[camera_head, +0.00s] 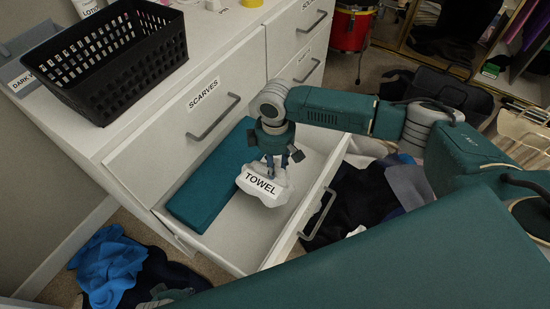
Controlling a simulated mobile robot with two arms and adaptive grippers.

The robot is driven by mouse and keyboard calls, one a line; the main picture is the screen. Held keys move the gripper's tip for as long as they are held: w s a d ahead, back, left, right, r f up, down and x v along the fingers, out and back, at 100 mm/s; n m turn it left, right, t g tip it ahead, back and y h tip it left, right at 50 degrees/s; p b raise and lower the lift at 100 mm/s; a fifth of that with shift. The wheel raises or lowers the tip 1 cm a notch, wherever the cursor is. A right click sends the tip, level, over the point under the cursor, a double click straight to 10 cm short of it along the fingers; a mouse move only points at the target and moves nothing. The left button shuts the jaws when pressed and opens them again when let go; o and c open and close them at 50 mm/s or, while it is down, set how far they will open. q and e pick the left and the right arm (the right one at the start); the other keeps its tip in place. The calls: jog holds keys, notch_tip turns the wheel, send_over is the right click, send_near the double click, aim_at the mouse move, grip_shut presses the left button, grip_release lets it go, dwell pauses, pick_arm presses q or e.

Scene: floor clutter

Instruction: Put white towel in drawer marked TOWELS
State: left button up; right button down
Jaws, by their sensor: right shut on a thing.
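The white towel (250,201), with a label reading TOWEL, hangs below my right gripper (276,167). My right gripper is shut on the top of it. The towel is over the inside of an open white drawer (249,246); I cannot tell if it touches the drawer bottom. A folded teal cloth (212,175) lies in the left part of this drawer. The drawer's marking is not readable from here. My left gripper is not in view.
A closed drawer marked SCARVES (168,140) is above the open one. A black basket (112,55) stands on the dresser top. Blue cloth (108,266) and dark clothes (350,205) lie on the floor on both sides of the open drawer.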

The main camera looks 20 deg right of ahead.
notch_tip(320, 180, down, 7)
jog(key=shift+r+b, duration=0.1)
jog(key=shift+b, duration=0.95)
notch_tip(320, 180, down, 5)
jog(key=shift+r+b, duration=0.1)
jog(key=shift+b, duration=1)
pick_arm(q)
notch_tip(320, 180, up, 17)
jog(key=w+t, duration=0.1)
pick_arm(e)
jog(key=shift+f, duration=0.35)
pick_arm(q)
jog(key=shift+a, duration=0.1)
pick_arm(e)
jog(key=c, duration=1.3)
grip_release()
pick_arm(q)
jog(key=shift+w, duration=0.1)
